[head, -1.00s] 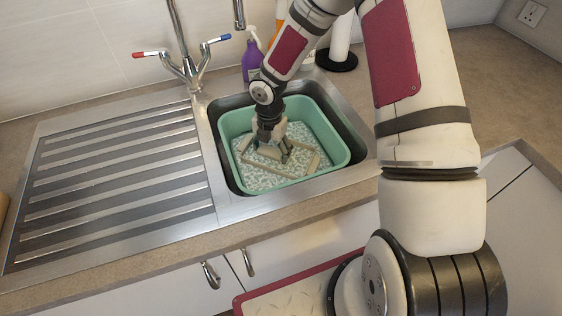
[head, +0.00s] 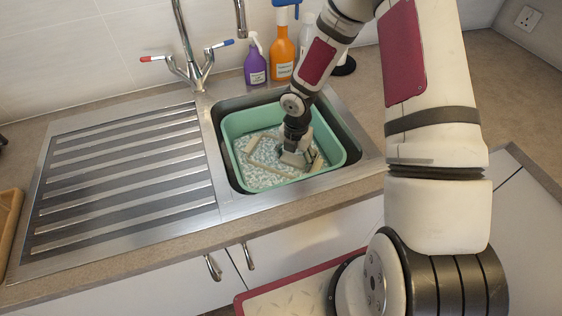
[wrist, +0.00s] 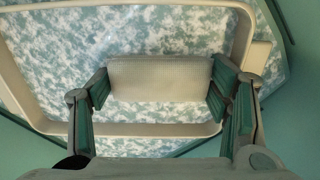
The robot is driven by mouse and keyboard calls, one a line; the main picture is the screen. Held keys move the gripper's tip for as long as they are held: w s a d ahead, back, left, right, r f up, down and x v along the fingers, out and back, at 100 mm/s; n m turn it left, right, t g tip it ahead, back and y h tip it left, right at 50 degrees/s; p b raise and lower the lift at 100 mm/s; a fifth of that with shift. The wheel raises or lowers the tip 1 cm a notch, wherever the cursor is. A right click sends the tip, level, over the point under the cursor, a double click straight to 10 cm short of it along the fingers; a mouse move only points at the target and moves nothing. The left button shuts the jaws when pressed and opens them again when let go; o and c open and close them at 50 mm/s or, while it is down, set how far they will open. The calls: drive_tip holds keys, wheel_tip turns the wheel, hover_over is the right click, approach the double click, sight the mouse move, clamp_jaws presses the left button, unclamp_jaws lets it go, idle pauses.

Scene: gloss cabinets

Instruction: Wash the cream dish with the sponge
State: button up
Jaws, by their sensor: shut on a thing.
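The cream dish (wrist: 150,130) is a shallow rectangular piece with a raised rim, lying in foamy water in the green basin. Its rim also shows in the head view (head: 264,169), partly hidden by my gripper. Foam covers most of its inside. My gripper (wrist: 160,92) points down into the dish and is shut on a pale, textured sponge (wrist: 160,76), with one finger on each side. The sponge is inside the rim, near the rim side closest to the wrist. In the head view my gripper (head: 294,158) is over the dish's right part.
The green basin (head: 232,162) sits in the steel sink, its walls close around the dish. A tap (head: 192,72), a purple bottle (head: 256,68) and an orange bottle (head: 283,58) stand behind. The ribbed drainer (head: 125,180) at left is clear.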

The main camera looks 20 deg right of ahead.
sight(267, 158)
drive_tip(key=shift+w+a+f+b, duration=0.1)
drive_tip(key=shift+w+a+b, duration=1.7)
drive_tip(key=shift+w+a, duration=1.4)
drive_tip(key=shift+s+d+p, duration=0.3)
drive_tip(key=shift+s+d, duration=0.1)
drive_tip(key=shift+s, duration=0.1)
drive_tip(key=shift+s+d+p, duration=1.45)
drive_tip(key=shift+s+d, duration=1.3)
drive_tip(key=shift+d, duration=0.1)
drive_tip(key=shift+w+a+f+b, duration=0.1)
drive_tip(key=shift+w+a+b, duration=1.75)
drive_tip(key=shift+w+a, duration=1.45)
drive_tip(key=shift+s+d+p, duration=1.8)
drive_tip(key=shift+s+d, duration=1.5)
drive_tip(key=shift+s, duration=0.05)
drive_tip(key=shift+w, duration=0.15)
drive_tip(key=shift+w+a+r+b, duration=0.3)
drive_tip(key=shift+w+a, duration=0.45)
drive_tip(key=shift+a, duration=0.05)
drive_tip(key=shift+w+a+r+b, duration=0.3)
drive_tip(key=shift+w+a, duration=0.45)
drive_tip(key=shift+a, duration=0.05)
wheel_tip(267, 158, up, 11)
drive_tip(key=p, duration=0.4)
drive_tip(key=shift+f+p, duration=0.2)
drive_tip(key=shift+p, duration=0.2)
